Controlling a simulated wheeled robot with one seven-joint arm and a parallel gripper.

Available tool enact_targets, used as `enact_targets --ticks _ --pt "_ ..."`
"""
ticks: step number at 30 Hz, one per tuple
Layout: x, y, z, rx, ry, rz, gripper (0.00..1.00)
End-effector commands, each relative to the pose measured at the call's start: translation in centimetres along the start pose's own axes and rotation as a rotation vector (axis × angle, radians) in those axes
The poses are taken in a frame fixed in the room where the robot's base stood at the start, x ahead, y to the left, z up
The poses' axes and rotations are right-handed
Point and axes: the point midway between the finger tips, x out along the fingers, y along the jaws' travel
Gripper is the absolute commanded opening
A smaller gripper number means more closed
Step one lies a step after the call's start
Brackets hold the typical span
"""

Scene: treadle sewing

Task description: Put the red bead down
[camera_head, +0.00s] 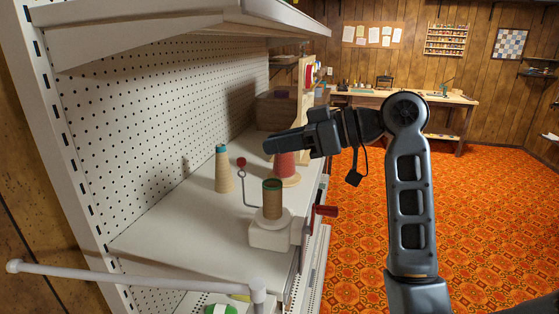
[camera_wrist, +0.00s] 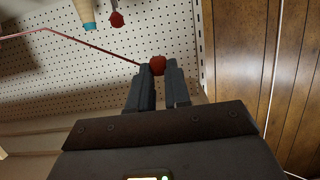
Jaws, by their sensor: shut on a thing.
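A small red bead (camera_wrist: 157,65) sits between the fingertips of my gripper (camera_wrist: 158,72) in the wrist view. The fingers are shut on it. In the head view my gripper (camera_head: 270,146) points left and is held above the white shelf (camera_head: 180,225), with the pegboard behind it. The held bead cannot be made out there. Another red ball (camera_head: 241,162) stands on a bent wire with a ring, left of and below my gripper, apart from it. A similar red ball (camera_wrist: 116,18) shows at the top of the wrist view.
A tan cone with a blue tip (camera_head: 223,168) stands on the shelf. A brown spool (camera_head: 272,198) sits on a white winder (camera_head: 270,234) near the front, with a red handle at its right. A red spool (camera_head: 286,166) stands behind my gripper. A thin reddish line (camera_wrist: 90,46) runs towards my fingertips.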

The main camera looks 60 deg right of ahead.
Motion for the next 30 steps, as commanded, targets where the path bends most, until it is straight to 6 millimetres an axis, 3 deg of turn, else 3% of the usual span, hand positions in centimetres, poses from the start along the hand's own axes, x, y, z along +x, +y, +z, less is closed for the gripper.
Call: enact_targets --ticks 11,30 --pt "1.3 -0.1 3.7 0.004 0.0 0.0 0.0" --pt "1.7 -0.1 4.9 0.0 0.0 0.0 0.0"
